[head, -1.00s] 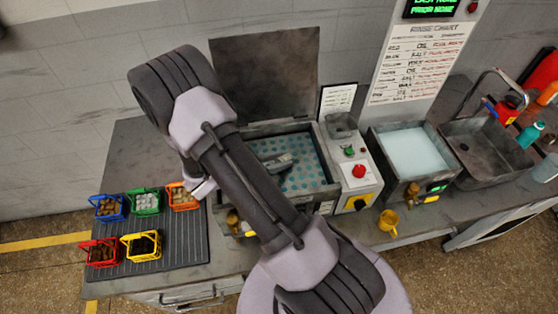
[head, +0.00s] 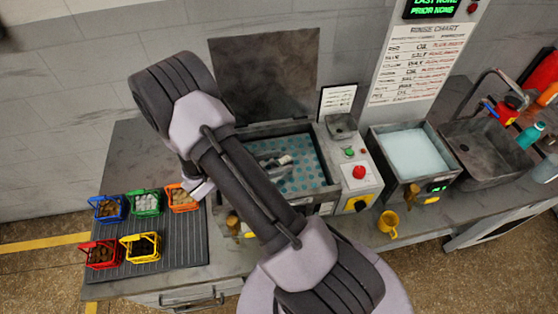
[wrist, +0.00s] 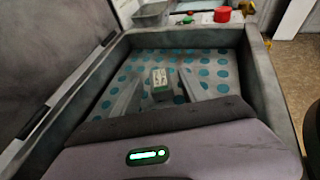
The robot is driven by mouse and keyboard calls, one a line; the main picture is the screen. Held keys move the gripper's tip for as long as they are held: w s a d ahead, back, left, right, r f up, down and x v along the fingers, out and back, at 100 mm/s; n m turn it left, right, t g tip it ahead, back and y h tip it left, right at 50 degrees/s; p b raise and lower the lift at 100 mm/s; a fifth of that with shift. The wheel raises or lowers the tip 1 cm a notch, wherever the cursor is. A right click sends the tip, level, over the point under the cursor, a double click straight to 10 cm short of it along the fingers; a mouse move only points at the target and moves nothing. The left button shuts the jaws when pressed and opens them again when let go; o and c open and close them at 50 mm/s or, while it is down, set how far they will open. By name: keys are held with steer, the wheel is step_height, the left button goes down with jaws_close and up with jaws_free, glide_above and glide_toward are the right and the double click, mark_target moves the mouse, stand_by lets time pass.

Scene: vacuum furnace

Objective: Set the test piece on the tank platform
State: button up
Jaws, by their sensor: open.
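The tank (head: 325,145) stands open in the middle of the counter, its dark lid raised behind it. Its platform (wrist: 215,68) is a grey plate with teal dots; it also shows in the head view (head: 309,170). A small pale test piece (wrist: 160,84) with a greenish edge is on the platform between my fingers in the wrist view. It looks pale beside the fingers in the head view (head: 285,160). My gripper (wrist: 159,92) is open, low inside the tank, with a finger on each side of the piece. Whether a finger touches it I cannot tell.
Several coloured baskets (head: 145,201) stand on a ribbed mat at the left. A control box (head: 355,175) with a red button stands right of the tank.

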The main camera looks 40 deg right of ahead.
steer(key=v, duration=1.1)
steer(key=shift+a+r+p, duration=0.15)
steer(key=shift+a+p, duration=0.1)
steer(key=shift+p, duration=0.1)
